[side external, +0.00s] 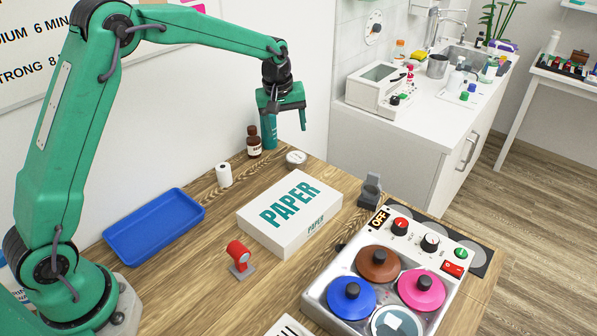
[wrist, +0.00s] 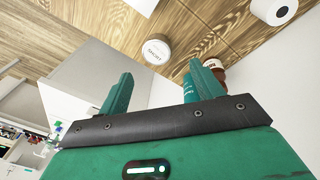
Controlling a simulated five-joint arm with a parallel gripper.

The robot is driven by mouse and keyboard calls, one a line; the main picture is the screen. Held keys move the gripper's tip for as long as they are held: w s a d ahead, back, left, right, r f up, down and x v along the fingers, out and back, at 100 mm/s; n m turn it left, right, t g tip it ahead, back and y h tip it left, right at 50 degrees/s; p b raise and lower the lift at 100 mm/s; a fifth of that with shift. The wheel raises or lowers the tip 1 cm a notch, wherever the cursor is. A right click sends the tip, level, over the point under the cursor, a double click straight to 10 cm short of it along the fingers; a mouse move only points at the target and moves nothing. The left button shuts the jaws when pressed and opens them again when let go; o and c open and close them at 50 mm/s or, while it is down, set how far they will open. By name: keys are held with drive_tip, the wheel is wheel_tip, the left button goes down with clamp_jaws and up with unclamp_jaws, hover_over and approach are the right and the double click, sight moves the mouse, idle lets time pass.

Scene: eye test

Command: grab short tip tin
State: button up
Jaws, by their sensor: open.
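A small round white tin (side external: 296,157) stands on the wooden table near its back edge, behind the paper box. In the wrist view the tin (wrist: 157,51) has a flat white lid with dark lettering that appears to read SHORT. My gripper (side external: 287,128) is open and empty, above the back edge of the table and higher than the tin. In the wrist view the tin lies beyond the gap between my two green fingers (wrist: 160,76), not touching them.
A brown bottle (side external: 254,141) and a teal container (side external: 269,136), partly covered by my gripper, stand left of the tin. A white roll (side external: 224,175), PAPER box (side external: 290,213), blue tray (side external: 154,226), red-and-grey object (side external: 240,258) and grey holder (side external: 370,190) are nearby. A wall rises behind.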

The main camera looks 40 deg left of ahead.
drive_tip(key=n, duration=0.1)
hover_over(296, 157)
drive_tip(key=s, duration=0.1)
drive_tip(key=shift+g, duration=0.3)
wheel_tip(296, 157, down, 5)
drive_tip(key=shift+s+f, duration=0.1)
drive_tip(key=shift+s, duration=0.05)
drive_tip(key=shift+w+f, duration=0.2)
drive_tip(key=shift+f, duration=1.05)
drive_tip(key=shift+w+f, duration=0.25)
drive_tip(key=shift+f, duration=1.05)
drive_tip(key=shift+w+f, duration=0.2)
drive_tip(key=shift+f, duration=1.05)
drive_tip(key=c, duration=0.8)
drive_tip(key=shift+r, duration=0.2)
